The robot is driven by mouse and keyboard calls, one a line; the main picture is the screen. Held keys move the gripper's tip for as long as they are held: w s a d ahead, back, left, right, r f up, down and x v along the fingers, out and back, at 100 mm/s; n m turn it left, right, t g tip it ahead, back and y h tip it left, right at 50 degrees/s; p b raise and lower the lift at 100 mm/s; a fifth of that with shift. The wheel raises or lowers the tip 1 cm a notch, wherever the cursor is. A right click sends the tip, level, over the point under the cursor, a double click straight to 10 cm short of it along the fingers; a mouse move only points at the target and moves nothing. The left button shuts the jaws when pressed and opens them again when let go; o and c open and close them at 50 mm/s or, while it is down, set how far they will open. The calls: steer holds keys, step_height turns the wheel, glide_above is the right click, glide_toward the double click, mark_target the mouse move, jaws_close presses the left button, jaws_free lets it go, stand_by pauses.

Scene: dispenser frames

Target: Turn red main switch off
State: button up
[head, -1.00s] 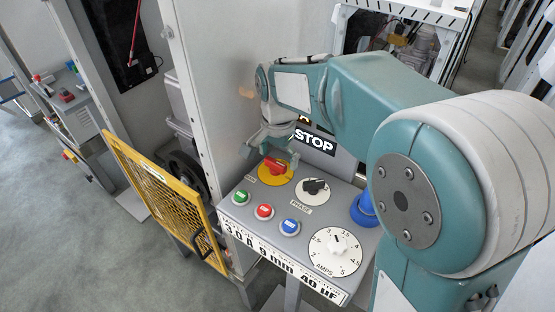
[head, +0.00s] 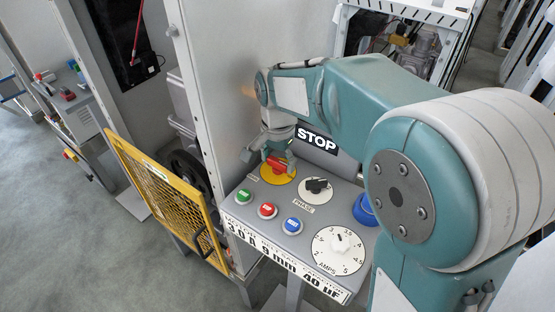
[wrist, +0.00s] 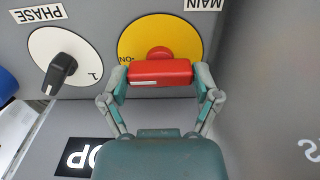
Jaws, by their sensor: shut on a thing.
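The red main switch (wrist: 160,73) is a red handle on a round yellow plate (wrist: 185,32), on the grey control panel. In the wrist view its handle lies crosswise, with the "ON" mark beside its left end. My gripper (wrist: 161,80) has one finger at each end of the red handle and is shut on it. In the head view the gripper (head: 274,158) reaches down onto the red switch (head: 281,163) at the panel's back left, and partly covers it and its yellow plate (head: 277,176).
The black PHASE switch (head: 317,185) sits right of the main switch. Green (head: 244,196), red (head: 267,210) and blue (head: 292,226) buttons and the white AMPS dial (head: 339,243) are nearer the front. A STOP sign (head: 317,139) stands behind. A grey wall (head: 215,80) is close at left.

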steer(key=shift+w, duration=0.1)
steer(key=n, duration=0.4)
steer(key=shift+n, duration=0.4)
steer(key=n, duration=0.8)
steer(key=shift+n, duration=0.4)
steer(key=shift+r+n, duration=0.1)
steer(key=shift+n, duration=1.9)
steer(key=shift+w, duration=0.1)
steer(key=o, duration=1)
steer(key=shift+c, duration=0.2)
steer(key=shift+a, duration=0.1)
